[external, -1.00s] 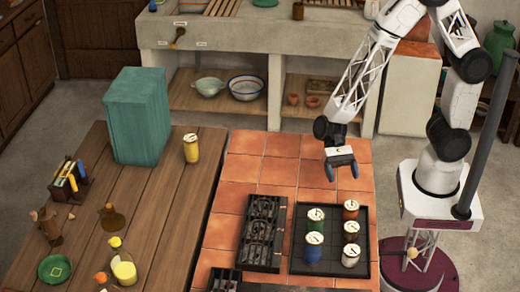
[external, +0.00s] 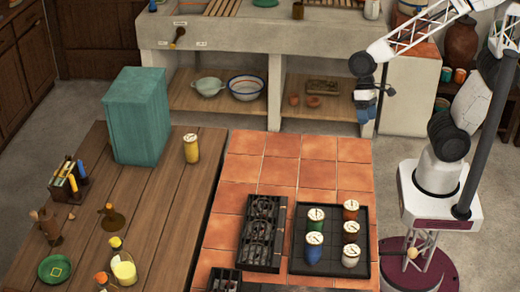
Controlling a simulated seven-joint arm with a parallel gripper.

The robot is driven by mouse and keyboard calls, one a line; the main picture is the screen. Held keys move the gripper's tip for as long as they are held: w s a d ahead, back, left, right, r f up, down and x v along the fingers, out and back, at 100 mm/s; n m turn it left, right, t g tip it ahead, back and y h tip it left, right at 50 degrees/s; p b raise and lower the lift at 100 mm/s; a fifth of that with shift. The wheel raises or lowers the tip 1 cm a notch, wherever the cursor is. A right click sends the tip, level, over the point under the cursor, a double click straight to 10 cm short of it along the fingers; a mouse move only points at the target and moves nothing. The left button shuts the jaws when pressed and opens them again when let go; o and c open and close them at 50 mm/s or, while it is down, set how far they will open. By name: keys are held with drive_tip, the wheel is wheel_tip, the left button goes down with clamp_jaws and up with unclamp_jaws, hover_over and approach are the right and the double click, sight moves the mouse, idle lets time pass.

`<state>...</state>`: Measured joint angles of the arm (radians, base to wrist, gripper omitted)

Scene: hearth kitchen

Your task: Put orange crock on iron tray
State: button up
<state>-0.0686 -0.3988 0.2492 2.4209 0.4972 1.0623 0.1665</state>
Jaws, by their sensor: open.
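A mustard-yellow lidded crock (external: 191,152) stands upright on the wooden table. My gripper (external: 366,115) is open and empty, raised beyond the counter's back right corner, away from the crocks.
A black stove grate (external: 262,235) lies left of the tray. A teal box (external: 140,116) stands on the wooden table (external: 150,210), with bottles and a green plate (external: 55,269) nearer its front. The back tiles (external: 300,160) are clear.

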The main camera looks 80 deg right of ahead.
drive_tip(key=s+d+r+n+t+h, duration=0.4)
drive_tip(key=d+r, duration=0.4)
drive_tip(key=d, duration=0.2)
drive_tip(key=shift+s+r+h, duration=0.4)
drive_tip(key=shift+s+h, duration=0.1)
drive_tip(key=shift+s, duration=0.15)
